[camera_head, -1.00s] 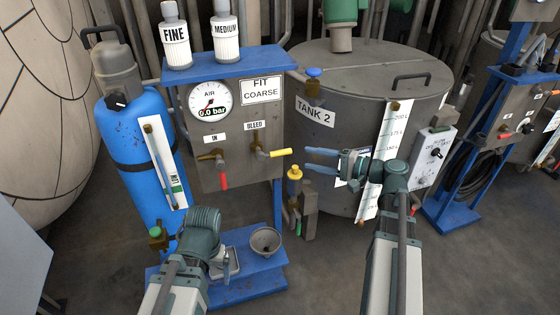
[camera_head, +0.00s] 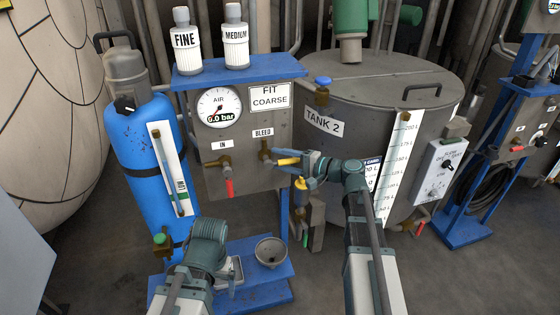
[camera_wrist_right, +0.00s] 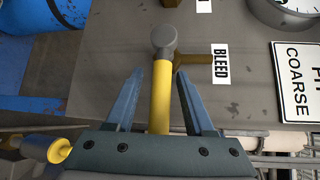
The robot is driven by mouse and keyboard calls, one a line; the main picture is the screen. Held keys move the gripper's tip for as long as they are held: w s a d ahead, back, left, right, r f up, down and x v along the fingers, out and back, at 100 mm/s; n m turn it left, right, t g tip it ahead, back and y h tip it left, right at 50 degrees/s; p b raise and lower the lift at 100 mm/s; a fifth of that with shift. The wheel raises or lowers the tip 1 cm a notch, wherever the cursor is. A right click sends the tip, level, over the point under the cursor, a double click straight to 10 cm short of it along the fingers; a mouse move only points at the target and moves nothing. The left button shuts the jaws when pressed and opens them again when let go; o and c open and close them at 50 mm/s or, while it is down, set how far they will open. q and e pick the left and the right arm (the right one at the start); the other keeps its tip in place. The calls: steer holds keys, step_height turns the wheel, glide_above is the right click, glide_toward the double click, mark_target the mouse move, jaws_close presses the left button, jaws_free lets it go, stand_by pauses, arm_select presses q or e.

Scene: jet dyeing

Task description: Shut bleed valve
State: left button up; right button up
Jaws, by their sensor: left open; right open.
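The bleed valve (camera_head: 265,153) is on the grey panel under the BLEED label (camera_head: 263,132). Its yellow handle (camera_head: 287,161) sticks out sideways to the right. My right gripper (camera_head: 288,162) is at the handle, its fingers on either side. In the right wrist view the yellow handle (camera_wrist_right: 161,95) lies between the two open blue fingers (camera_wrist_right: 155,100), with a gap on each side. My left gripper (camera_head: 229,272) is low at the front, over the blue base shelf, apart from the valve. The air gauge (camera_head: 216,108) reads 0.0 bar.
The IN valve's red handle (camera_head: 229,187) hangs down left of the bleed valve. A yellow-capped fitting (camera_head: 300,184) stands just below my right gripper. Tank 2 (camera_head: 335,150) is close on the right.

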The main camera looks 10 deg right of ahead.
steer(key=shift+w+a, duration=0.15)
steer(key=shift+a, duration=0.05)
jaws_close()
stand_by(1.4)
